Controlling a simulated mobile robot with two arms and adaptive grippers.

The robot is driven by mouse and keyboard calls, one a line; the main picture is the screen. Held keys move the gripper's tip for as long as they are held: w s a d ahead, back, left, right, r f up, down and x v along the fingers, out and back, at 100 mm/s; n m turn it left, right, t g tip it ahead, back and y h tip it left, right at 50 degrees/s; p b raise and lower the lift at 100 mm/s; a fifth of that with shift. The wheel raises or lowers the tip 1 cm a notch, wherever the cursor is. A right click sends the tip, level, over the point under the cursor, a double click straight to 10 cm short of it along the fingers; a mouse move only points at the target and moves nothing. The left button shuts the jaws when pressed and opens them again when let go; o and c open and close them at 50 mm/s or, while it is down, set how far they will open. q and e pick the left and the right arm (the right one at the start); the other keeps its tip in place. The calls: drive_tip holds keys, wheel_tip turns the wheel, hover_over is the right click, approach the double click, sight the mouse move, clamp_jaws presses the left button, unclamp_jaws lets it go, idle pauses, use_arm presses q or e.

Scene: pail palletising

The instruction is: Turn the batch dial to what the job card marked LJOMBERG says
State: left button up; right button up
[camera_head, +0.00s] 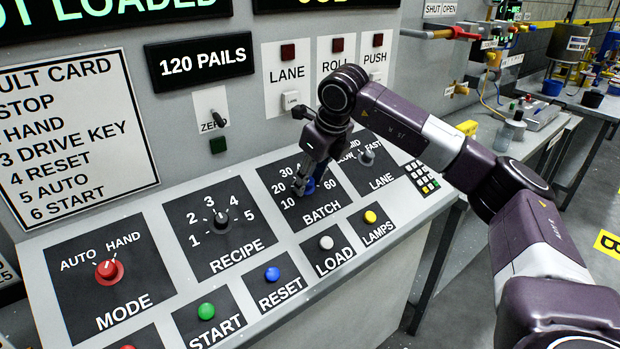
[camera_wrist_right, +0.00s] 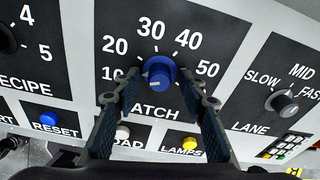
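The batch dial is a blue knob (camera_wrist_right: 160,72) in the middle of the right wrist view, ringed by the numbers 10 to 60. In the head view the dial (camera_head: 309,187) is partly hidden by my right gripper (camera_head: 304,180), which points down at it. In the wrist view the fingers of my right gripper (camera_wrist_right: 160,82) are apart, one on each side of the knob. I cannot tell whether they touch it. A pale mark shows on the knob's face, but its exact setting is unclear. No card marked LJOMBERG is in view. My left gripper is not in view.
Near the batch dial are the recipe dial (camera_head: 221,220), the lane dial (camera_head: 366,157), the load button (camera_head: 327,243) and the lamps button (camera_head: 370,217). A sign (camera_head: 201,63) reads 120 PAILS. A fault card (camera_head: 75,130) is on the panel's left.

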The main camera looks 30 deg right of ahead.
clamp_jaws()
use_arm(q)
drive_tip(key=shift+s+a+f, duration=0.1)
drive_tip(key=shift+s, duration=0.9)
use_arm(e)
drive_tip(key=m, duration=0.4)
drive_tip(key=shift+y, duration=0.3)
drive_tip(key=m, duration=0.4)
drive_tip(key=shift+m+y+b, duration=0.3)
drive_tip(key=shift+m+b, duration=0.1)
drive_tip(key=m, duration=0.4)
drive_tip(key=shift+t, duration=0.3)
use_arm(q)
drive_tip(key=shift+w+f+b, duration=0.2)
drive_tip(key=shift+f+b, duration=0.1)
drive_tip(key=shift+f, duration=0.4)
use_arm(e)
drive_tip(key=shift+m+y, duration=0.3)
drive_tip(key=shift+m, duration=1.9)
drive_tip(key=shift+r+t, duration=0.1)
drive_tip(key=shift+t, duration=0.2)
